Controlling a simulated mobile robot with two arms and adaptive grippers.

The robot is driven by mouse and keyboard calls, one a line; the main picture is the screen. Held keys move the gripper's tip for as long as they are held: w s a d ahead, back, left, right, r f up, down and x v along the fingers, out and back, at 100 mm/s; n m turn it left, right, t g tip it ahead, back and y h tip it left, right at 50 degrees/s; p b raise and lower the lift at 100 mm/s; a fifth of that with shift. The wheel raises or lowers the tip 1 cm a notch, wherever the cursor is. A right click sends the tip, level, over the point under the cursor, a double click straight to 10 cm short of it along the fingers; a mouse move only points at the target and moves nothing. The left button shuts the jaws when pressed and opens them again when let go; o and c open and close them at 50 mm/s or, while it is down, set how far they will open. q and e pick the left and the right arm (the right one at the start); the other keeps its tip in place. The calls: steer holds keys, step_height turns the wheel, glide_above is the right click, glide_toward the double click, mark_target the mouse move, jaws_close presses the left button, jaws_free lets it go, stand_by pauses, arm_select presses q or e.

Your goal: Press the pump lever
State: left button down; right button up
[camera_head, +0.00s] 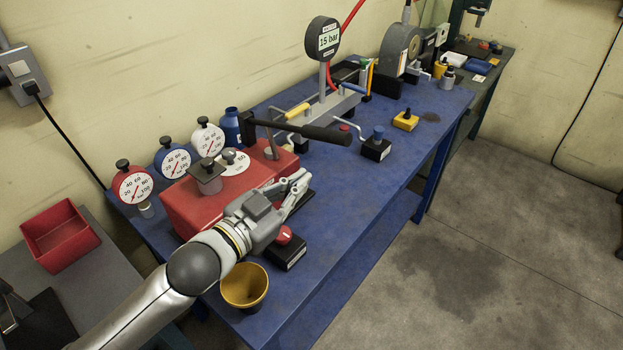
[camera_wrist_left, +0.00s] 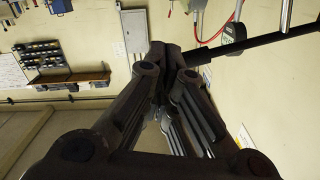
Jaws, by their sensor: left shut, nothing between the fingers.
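The pump lever (camera_head: 312,131) is a dark bar with a thick black grip. It reaches out to the right above the red pump box (camera_head: 190,205) and looks roughly level. In the left wrist view the lever (camera_wrist_left: 270,38) crosses the upper right, beyond the fingertips. My left gripper (camera_head: 303,180) is shut and empty over the front right side of the box. It is below the lever in the picture, apart from it. The shut fingers (camera_wrist_left: 170,55) also show in the left wrist view. My right gripper is in neither view.
A red button on a black base (camera_head: 286,252) and a yellow cup (camera_head: 244,286) stand in front of my gripper. Round dial gauges (camera_head: 172,162) line the back left. A gauge marked 15 bar (camera_head: 323,40) stands behind the lever. The blue bench (camera_head: 350,205) is clear at front right.

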arm_select(q)
steer(key=shift+v, duration=0.9)
steer(key=shift+d+r, duration=0.1)
steer(key=shift+r, duration=0.05)
steer(key=shift+s, duration=0.1)
stand_by(1.3)
